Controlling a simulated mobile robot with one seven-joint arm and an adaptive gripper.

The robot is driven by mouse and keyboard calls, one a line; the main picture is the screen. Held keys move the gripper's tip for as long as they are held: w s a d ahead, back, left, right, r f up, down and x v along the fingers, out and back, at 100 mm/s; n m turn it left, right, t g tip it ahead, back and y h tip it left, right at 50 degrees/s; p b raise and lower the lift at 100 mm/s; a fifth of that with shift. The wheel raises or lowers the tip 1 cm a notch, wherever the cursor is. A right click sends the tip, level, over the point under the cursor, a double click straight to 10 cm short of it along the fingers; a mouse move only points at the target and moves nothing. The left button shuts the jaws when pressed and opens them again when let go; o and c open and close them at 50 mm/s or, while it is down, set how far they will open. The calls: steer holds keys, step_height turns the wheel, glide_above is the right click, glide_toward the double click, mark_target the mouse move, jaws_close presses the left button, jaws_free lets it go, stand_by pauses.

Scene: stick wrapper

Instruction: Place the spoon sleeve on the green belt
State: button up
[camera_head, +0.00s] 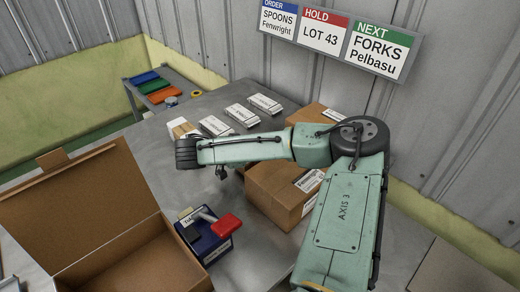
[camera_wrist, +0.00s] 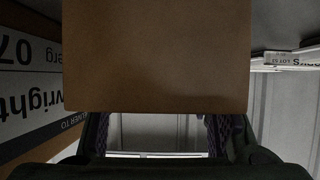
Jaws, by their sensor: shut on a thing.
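My gripper (camera_wrist: 158,138) shows in the wrist view, with purple-padded fingers at the lower middle. It is shut on a plain brown card thing (camera_wrist: 155,55) that covers its fingertips. No print shows on this face, so I cannot tell whether it is the spoon sleeve. In the head view my arm hides the held thing and most of the gripper. White sleeves (camera_head: 242,115) lie in a row on the table; one sleeve (camera_wrist: 292,61) printed with LOT shows upside down in the wrist view. The green belt (camera_head: 154,86) lies between blue and orange strips at the back left.
Closed cartons (camera_head: 268,192) stand under and right of my arm. A labelled carton (camera_wrist: 25,95) is close at the left in the wrist view. An open carton (camera_head: 85,205) and a blue box (camera_head: 208,243) with a red-handled tool are in front. A white-and-tan pack (camera_head: 182,128) lies beside my arm.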

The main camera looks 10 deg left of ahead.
steer(key=shift+f, duration=0.45)
steer(key=shift+f+b, duration=0.25)
steer(key=shift+b, duration=0.05)
steer(key=o, duration=1.2)
steer(key=shift+r, duration=0.1)
steer(key=shift+c, duration=0.2)
